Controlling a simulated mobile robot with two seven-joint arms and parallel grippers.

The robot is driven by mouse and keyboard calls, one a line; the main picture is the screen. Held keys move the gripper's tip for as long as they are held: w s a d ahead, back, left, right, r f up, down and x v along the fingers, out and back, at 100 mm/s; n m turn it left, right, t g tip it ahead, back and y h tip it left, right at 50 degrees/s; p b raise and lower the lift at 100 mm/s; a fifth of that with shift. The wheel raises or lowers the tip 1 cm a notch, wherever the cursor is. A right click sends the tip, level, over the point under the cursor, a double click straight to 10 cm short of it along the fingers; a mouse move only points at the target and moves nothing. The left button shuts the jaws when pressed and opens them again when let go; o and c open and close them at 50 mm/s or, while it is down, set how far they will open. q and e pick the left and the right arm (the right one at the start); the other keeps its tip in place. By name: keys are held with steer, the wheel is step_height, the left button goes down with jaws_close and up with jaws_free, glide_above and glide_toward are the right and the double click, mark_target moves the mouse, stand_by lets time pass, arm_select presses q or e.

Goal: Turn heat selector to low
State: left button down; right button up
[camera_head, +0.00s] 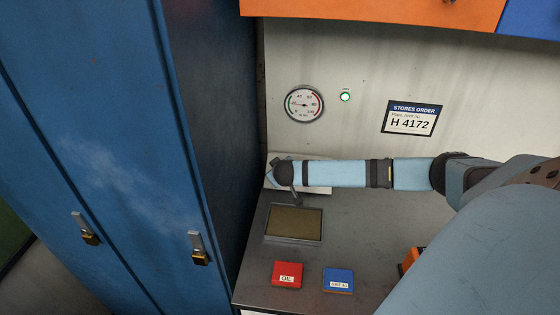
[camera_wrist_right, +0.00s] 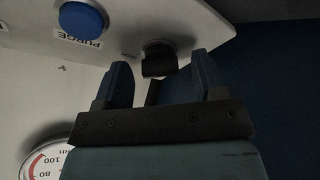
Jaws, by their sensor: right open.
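A black knob (camera_wrist_right: 157,58), which looks like the heat selector, sticks out of a light panel (camera_wrist_right: 115,33) in the right wrist view. Its setting cannot be read; the label beside it is too small and dark. My right gripper (camera_wrist_right: 161,76) is open, with one blue finger on each side of the knob's outline. I cannot tell whether the fingers touch it. In the head view my right arm reaches across from the right, and its gripper (camera_head: 281,174) is near the cabinet, over a pale panel mostly hidden behind the arm. My left gripper is not in view.
A blue PURGE button (camera_wrist_right: 83,17) is left of the knob in the wrist view. A tall blue cabinet (camera_head: 205,120) stands close left of my gripper. A shallow tray (camera_head: 293,239), red box (camera_head: 287,274) and blue box (camera_head: 338,279) lie on the bench. A round gauge (camera_head: 304,103) is on the wall.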

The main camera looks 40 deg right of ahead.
steer(key=c, duration=0.9)
